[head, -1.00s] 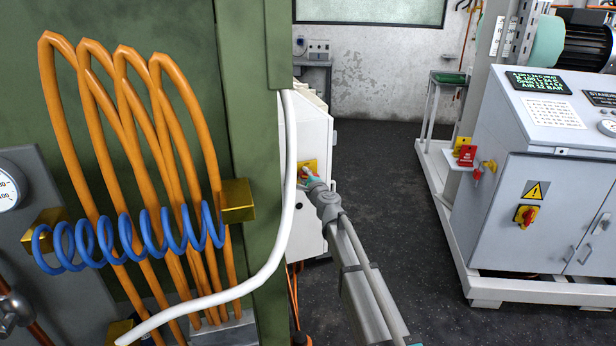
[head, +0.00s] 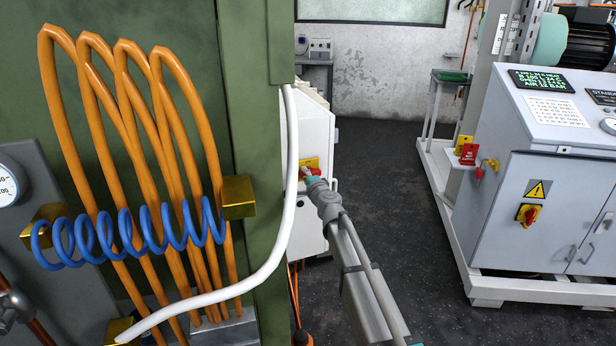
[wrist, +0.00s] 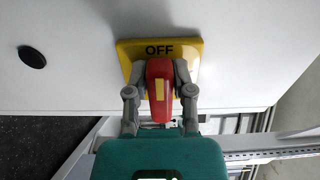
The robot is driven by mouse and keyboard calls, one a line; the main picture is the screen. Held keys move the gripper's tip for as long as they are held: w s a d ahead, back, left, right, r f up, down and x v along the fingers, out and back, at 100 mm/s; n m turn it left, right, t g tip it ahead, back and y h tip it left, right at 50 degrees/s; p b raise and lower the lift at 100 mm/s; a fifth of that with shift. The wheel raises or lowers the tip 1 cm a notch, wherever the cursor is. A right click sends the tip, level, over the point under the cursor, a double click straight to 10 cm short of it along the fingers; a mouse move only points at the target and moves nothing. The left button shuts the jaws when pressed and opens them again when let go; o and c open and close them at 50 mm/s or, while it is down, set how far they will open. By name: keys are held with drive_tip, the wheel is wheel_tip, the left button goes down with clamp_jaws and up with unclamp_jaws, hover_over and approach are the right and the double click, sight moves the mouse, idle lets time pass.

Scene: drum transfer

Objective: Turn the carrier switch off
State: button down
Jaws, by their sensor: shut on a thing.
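The carrier switch has a red handle (wrist: 160,88) on a yellow plate (wrist: 188,50) on a white cabinet face. The word OFF on the plate lies just beyond the handle's far end in the wrist view, and the handle points toward it. My gripper (wrist: 160,78) is shut on the red handle, with one grey finger on each side. In the head view, my gripper (head: 310,177) reaches the yellow plate (head: 309,164) on the side of the white cabinet (head: 314,130). The handle is mostly hidden by the gripper there.
A green column (head: 255,150) with orange hoses (head: 130,150), a blue coiled hose (head: 125,240) and a white hose (head: 285,220) stands left of my arm. A grey control cabinet (head: 530,210) with another red and yellow switch (head: 528,214) stands at right. Dark floor (head: 390,190) between is open.

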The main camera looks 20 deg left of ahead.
drive_tip(key=shift+w+d, duration=0.25)
drive_tip(key=shift+w, duration=0.25)
drive_tip(key=shift+c, duration=2.4)
unclamp_jaws()
drive_tip(key=shift+d, duration=0.1)
drive_tip(key=shift+s, duration=0.15)
drive_tip(key=shift+s, duration=0.1)
drive_tip(key=shift+s+d, duration=0.1)
drive_tip(key=shift+s, duration=0.2)
drive_tip(key=v, duration=1.1)
